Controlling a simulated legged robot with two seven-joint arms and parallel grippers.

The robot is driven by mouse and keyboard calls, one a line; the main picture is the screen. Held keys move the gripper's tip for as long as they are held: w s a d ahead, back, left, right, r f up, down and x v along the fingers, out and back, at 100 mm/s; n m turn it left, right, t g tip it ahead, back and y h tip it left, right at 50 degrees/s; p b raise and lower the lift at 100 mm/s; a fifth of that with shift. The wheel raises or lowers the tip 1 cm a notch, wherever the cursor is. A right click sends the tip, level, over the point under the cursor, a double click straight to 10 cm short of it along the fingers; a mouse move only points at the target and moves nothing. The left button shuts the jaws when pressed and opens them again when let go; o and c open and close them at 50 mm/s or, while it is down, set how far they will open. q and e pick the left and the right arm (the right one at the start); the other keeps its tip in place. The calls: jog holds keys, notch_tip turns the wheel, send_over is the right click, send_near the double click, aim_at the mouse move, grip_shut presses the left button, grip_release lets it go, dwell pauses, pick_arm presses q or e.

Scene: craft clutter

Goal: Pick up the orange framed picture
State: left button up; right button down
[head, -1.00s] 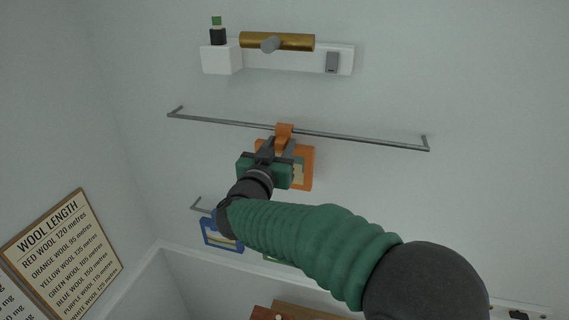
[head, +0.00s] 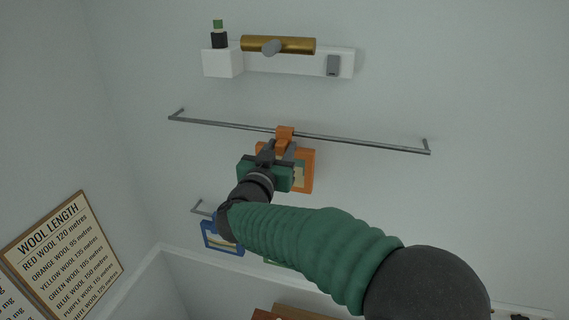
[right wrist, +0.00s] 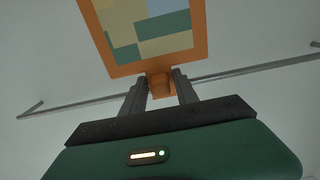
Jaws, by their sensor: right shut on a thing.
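The orange framed picture (head: 305,172) hangs by its orange hook (head: 285,132) from the upper metal rail. My right gripper (head: 278,150) is in front of it, shut on the orange hook part at the frame's top, and hides much of the picture's left side. In the right wrist view the frame (right wrist: 150,69) shows with a patchwork of green, yellow and blue inside. There the two dark fingers of the gripper (right wrist: 160,85) close on the orange hook piece (right wrist: 161,84) at the frame's edge. My left gripper is not in view.
The upper rail (head: 365,142) runs across the wall. Above it a white shelf (head: 290,62) holds a gold roll (head: 295,45) and a small bottle (head: 219,36). A blue framed picture (head: 222,249) hangs lower left. A wool length sign (head: 65,255) is at the left.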

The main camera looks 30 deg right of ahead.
jog(key=shift+r, duration=0.15)
jog(key=shift+r+b, duration=0.3)
jog(key=shift+b, duration=0.1)
jog(key=b+v, duration=0.6)
jog(key=v, duration=1.2)
jog(key=shift+a+r, duration=0.15)
jog(key=shift+r, duration=0.2)
jog(key=shift+s, duration=0.15)
